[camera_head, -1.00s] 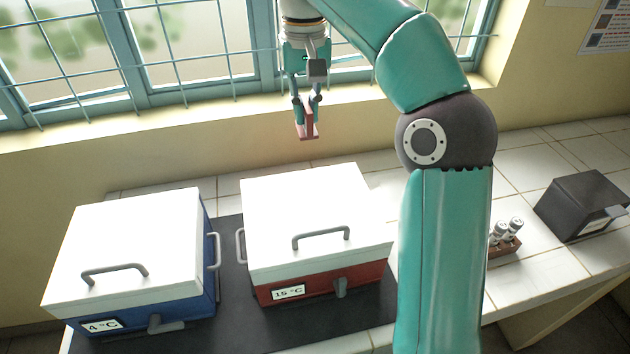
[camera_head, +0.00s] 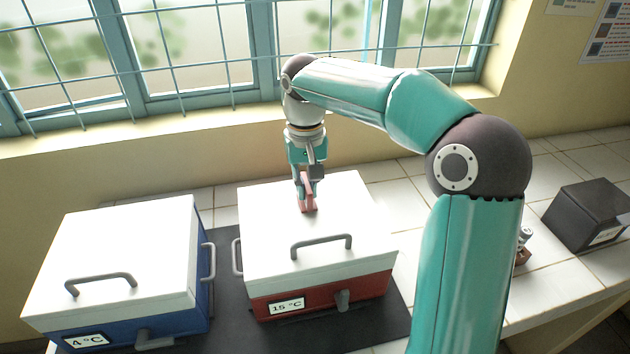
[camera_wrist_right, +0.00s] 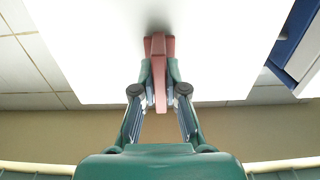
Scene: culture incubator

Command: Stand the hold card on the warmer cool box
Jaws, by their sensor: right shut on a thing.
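The hold card (camera_head: 308,204) is a small reddish-pink piece with a spread foot. My right gripper (camera_head: 306,188) is shut on it and holds it upright at the back part of the white lid of the red cool box (camera_head: 350,288), labelled 15 °C. The right wrist view also shows the card (camera_wrist_right: 159,46) between the fingers of the gripper (camera_wrist_right: 160,75), over the white lid. I cannot tell whether its foot touches the lid. The blue cool box (camera_head: 185,323), labelled 4 °C, stands to the left. My left gripper is out of view.
Both boxes stand on a dark mat (camera_head: 232,325) on a white tiled counter. Grey handles (camera_head: 320,242) rise from the lids. A dark box (camera_head: 583,215) and a partly hidden tube rack (camera_head: 522,257) stand to the right. A barred window is behind.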

